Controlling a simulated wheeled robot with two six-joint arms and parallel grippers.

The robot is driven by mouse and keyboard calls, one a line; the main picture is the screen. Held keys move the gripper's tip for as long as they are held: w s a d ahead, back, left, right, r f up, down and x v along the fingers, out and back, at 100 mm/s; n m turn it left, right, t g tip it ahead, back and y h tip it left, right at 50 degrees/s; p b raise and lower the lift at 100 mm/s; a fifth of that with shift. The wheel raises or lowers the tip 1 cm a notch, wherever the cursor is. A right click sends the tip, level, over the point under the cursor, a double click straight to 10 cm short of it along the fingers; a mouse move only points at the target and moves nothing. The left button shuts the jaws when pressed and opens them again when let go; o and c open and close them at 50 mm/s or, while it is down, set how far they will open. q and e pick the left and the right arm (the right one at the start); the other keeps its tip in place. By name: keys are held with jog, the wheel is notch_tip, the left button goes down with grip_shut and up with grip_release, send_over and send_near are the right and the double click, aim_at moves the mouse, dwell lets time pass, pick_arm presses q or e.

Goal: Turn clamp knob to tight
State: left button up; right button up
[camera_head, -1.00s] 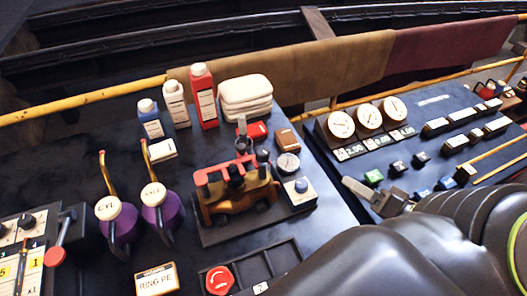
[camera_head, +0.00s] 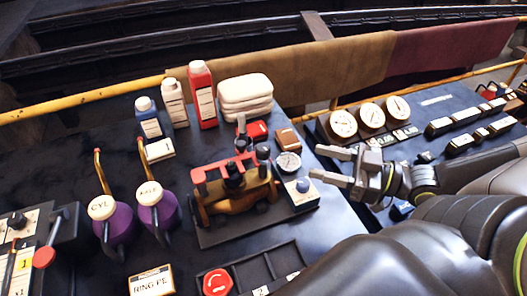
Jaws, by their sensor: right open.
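A brass-coloured part is held in a fixture with a pinkish-red clamp bar (camera_head: 211,173) across it, in the middle of the head view. A dark knob (camera_head: 233,172) stands on top of the bar; I cannot tell how tight it is. My right gripper (camera_head: 320,163) is open and empty, its fingers pointing left. It is to the right of the clamp, apart from it, near a round gauge (camera_head: 288,162). My left gripper is out of view.
A red bottle (camera_head: 202,95), white folded cloths (camera_head: 246,95) and a brown block (camera_head: 288,140) stand behind the fixture. Purple oil cans (camera_head: 116,220) stand to the left. A compartment tray and red button (camera_head: 217,283) are in front. Three dials (camera_head: 370,116) are at right.

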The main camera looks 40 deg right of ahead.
jog(key=b, duration=0.3)
send_near(263, 147)
jog(key=x, duration=0.3)
jog(key=shift+p+x, duration=0.3)
jog(key=shift+x, duration=1.8)
jog(key=shift+w+a+p, duration=0.35)
jog(key=shift+w+p, duration=0.15)
jog(key=shift+w, duration=0.05)
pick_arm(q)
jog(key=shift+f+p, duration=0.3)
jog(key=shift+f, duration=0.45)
pick_arm(e)
jog(key=shift+w+a+f, duration=0.15)
jog(key=shift+w+a, duration=0.3)
jog(key=shift+w, duration=0.1)
